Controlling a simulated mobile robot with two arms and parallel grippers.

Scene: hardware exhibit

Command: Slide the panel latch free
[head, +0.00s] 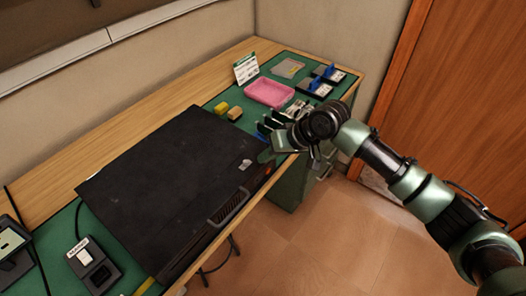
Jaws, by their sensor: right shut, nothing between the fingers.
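A large black panel (165,185) lies flat on the workbench. A small light grey piece (245,164), perhaps the latch, sits near its right corner; its exact shape is too small to tell. A grey ribbed handle (230,207) is on the panel's front edge. My right gripper (266,156) reaches in from the right, shut and empty, with its tips just right of the grey piece. I cannot tell whether the tips touch the panel. My left gripper is out of view.
A pink tray (269,93), a small sign (246,68), yellow and tan blocks (235,114) and black holders (321,88) stand beyond the panel. A black device (94,267) is at the lower left. Tiled floor (330,235) in front is clear.

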